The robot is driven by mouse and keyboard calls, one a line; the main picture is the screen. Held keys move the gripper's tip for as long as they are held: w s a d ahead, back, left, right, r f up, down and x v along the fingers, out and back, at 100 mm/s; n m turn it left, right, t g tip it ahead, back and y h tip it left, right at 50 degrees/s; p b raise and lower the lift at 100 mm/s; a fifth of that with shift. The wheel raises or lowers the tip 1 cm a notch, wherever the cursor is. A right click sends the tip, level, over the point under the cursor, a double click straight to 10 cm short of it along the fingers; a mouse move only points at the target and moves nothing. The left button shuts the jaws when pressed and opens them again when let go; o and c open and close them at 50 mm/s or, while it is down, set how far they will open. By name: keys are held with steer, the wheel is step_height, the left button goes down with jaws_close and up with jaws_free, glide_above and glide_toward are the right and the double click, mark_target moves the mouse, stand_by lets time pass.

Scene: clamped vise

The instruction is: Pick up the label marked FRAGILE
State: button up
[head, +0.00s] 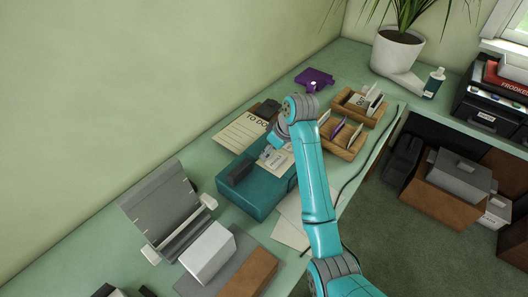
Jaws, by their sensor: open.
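I cannot read the word FRAGILE on anything in the head view. Upright cards or labels stand in two wooden holders: the rear holder (346,97) has pale cards, one with partly legible print. The front holder (352,153) has pale and purple-edged cards. My gripper (266,158) is small in the view, left of these holders. It is open and over or beside a pale sheet (281,163) at the teal block (262,203). My arm partly hides this area, and I cannot tell whether the gripper touches the sheet.
A "TO DO" sheet (240,132) lies behind the teal block. A purple object (314,79), a potted plant (397,52) and a bottle (434,83) stand farther back. A grey open device (160,207) and a white block (208,253) crowd the front left. A dark cable runs along the counter edge.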

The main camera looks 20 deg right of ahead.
steer(key=shift+w+f, duration=0.15)
steer(key=shift+f, duration=0.25)
steer(key=shift+a, duration=0.1)
steer(key=c, duration=0.9)
steer(key=shift+r, duration=0.1)
